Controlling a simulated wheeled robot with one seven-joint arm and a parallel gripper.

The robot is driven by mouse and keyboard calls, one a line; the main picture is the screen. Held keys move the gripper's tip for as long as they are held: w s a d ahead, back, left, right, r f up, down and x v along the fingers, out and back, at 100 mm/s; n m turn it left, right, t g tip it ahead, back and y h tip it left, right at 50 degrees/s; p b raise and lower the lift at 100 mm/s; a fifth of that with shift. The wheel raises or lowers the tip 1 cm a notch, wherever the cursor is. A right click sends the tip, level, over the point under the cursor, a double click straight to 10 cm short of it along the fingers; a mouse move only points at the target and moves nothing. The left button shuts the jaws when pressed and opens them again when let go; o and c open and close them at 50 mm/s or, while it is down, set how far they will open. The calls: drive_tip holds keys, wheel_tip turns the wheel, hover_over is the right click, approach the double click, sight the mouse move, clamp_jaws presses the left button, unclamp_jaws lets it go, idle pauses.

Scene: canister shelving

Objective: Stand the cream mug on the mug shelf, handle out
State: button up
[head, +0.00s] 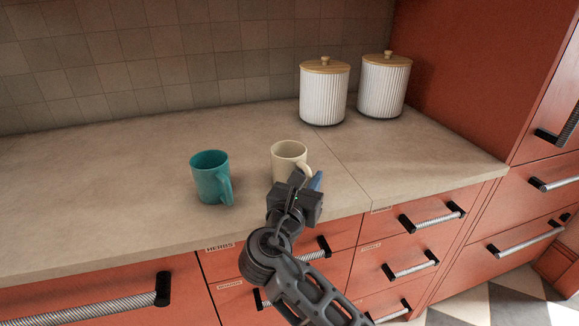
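The cream mug (288,154) stands upright on the countertop, right of the teal mug. Its handle is on the lower right side, toward my gripper. My gripper (308,178) is at the handle side of the cream mug, its fingertips close to the handle. One blue-coloured finger shows on the right and a grey one on the left. My gripper covers part of the handle, so I cannot tell whether the fingers touch or grip it. The mug shelf is not in this view.
A teal mug (209,177) stands left of the cream mug. Two white ribbed canisters with wooden lids, one at the left (323,93) and one at the right (383,87), stand at the back right. The countertop (100,180) is clear at left. Red drawers with bar handles lie below.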

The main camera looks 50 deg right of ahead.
clamp_jaws()
drive_tip(key=shift+r, duration=0.1)
idle(0.3)
